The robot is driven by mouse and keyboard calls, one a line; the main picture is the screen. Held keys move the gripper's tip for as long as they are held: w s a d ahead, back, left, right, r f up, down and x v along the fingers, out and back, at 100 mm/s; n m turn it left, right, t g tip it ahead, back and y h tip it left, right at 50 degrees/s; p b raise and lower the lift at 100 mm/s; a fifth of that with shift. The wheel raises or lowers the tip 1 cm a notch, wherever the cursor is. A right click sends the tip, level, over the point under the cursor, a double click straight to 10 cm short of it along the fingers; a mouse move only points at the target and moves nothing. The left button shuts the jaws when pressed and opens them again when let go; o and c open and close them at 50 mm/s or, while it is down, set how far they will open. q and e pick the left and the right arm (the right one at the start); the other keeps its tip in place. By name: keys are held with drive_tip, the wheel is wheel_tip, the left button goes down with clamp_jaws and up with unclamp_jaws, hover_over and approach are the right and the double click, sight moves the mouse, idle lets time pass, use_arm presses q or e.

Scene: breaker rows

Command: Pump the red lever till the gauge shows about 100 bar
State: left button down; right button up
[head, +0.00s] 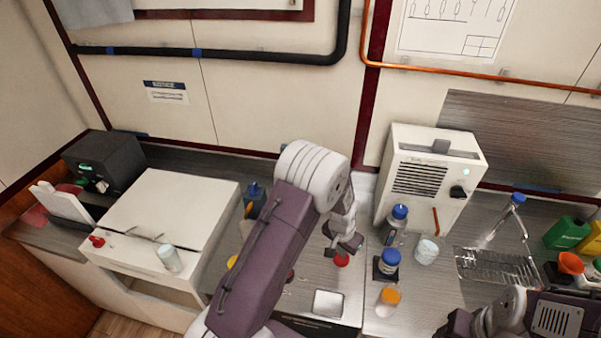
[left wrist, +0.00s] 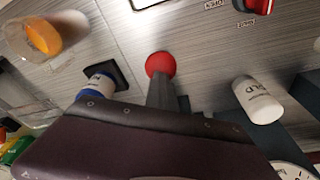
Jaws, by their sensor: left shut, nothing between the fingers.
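A round red knob (head: 341,260), which looks like the end of the red lever, is at the middle of the bench in the head view. It also shows in the left wrist view (left wrist: 160,64). My left gripper (head: 345,245) is shut and empty, right at the knob; I cannot tell whether it touches it. In the left wrist view a grey bar runs up to the knob. A white dial (left wrist: 293,172), perhaps the gauge, is cut off at the lower right edge; its reading cannot be made out. The rest of the lever is hidden.
A white instrument box (head: 432,170) is behind. A wire rack (head: 497,266) is further right. A white cabinet (head: 175,205) stands left.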

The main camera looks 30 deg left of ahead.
use_arm(q)
drive_tip(key=w+p+v, duration=0.1)
drive_tip(key=p+v, duration=0.4)
drive_tip(key=v, duration=0.2)
drive_tip(key=shift+w+r, duration=0.25)
drive_tip(key=shift+d+f, duration=0.1)
drive_tip(key=shift+d, duration=0.05)
idle(0.4)
drive_tip(key=shift+s+a+b+x, duration=0.1)
drive_tip(key=shift+s+b+x, duration=0.2)
drive_tip(key=shift+b+x, duration=0.9)
drive_tip(key=shift+s+a+b+x, duration=0.1)
drive_tip(key=shift+s+b+x, duration=0.15)
drive_tip(key=shift+b+x, duration=1)
drive_tip(key=shift+s+b+x, duration=0.3)
drive_tip(key=shift+b+x, duration=0.6)
drive_tip(key=shift+x, duration=0.6)
drive_tip(key=shift+f, duration=0.15)
drive_tip(key=shift+w+r+p, duration=0.1)
drive_tip(key=shift+r+p, duration=0.45)
drive_tip(key=shift+p, duration=0.05)
drive_tip(key=w+p+v, duration=0.1)
drive_tip(key=p+v, duration=0.4)
drive_tip(key=v, duration=0.1)
drive_tip(key=shift+r+p, duration=0.3)
drive_tip(key=shift+r, duration=0.25)
